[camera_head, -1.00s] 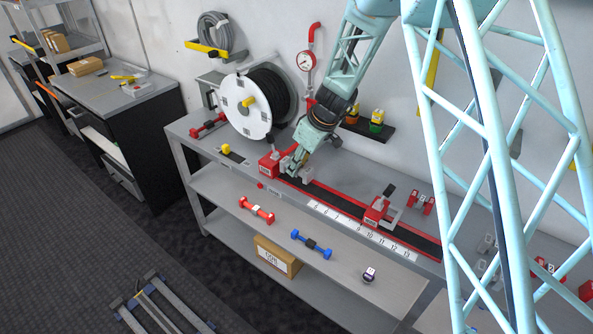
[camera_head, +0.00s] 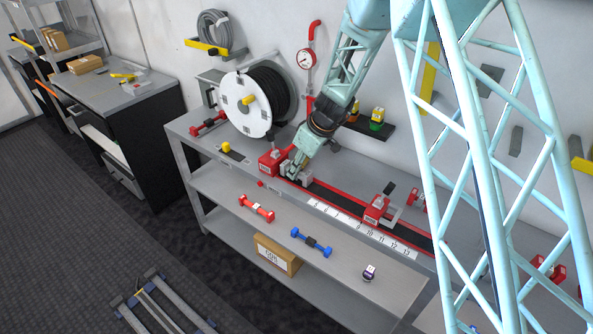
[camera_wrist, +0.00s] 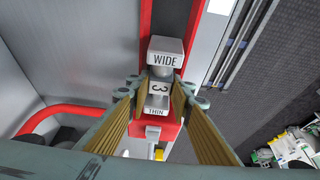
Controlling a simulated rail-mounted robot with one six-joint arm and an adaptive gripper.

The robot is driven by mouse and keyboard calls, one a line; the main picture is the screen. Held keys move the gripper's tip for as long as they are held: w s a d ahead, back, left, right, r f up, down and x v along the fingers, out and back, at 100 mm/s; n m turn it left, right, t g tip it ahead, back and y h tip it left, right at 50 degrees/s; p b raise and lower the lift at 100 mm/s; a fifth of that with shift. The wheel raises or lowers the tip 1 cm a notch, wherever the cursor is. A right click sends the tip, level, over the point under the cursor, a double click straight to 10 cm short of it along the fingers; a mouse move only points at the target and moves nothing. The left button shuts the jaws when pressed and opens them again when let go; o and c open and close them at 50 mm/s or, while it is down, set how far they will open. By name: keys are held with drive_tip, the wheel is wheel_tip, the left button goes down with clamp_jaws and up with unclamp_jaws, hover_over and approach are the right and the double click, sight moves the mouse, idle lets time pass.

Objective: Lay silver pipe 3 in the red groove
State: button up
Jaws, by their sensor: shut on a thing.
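Silver pipe 3 (camera_wrist: 166,52) shows in the wrist view between my fingers. Its near-top end reads WIDE, its middle carries a 3 and its lower end reads THIN. My gripper (camera_wrist: 158,92) is shut on its middle. In the head view my gripper (camera_head: 296,173) is low at the left end of the red groove (camera_head: 335,201), beside a red block (camera_head: 268,162). The pipe lines up with red strips in the wrist view. My fingers hide much of the pipe in the head view, and I cannot tell whether it touches the groove.
A second red clamp block (camera_head: 376,208) stands farther right along the groove. A white numbered scale (camera_head: 352,223) runs along its front. A hose reel (camera_head: 250,103) stands behind, to the left. Red (camera_head: 257,208) and blue (camera_head: 311,242) dumbbell-shaped pieces lie on the shelf below.

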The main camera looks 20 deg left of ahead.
drive_tip(key=shift+f+b, duration=0.2)
drive_tip(key=shift+b, duration=0.1)
drive_tip(key=o, duration=1)
drive_tip(key=shift+r, duration=0.15)
drive_tip(key=shift+d+r+p, duration=0.15)
drive_tip(key=shift+r+p, duration=0.15)
drive_tip(key=shift+r, duration=0.2)
drive_tip(key=v, duration=1)
drive_tip(key=shift+s+d, duration=0.1)
drive_tip(key=shift+s, duration=0.05)
drive_tip(key=shift+d+r, duration=0.15)
drive_tip(key=shift+r, duration=0.2)
drive_tip(key=shift+d+r, duration=0.1)
drive_tip(key=shift+r, duration=0.05)
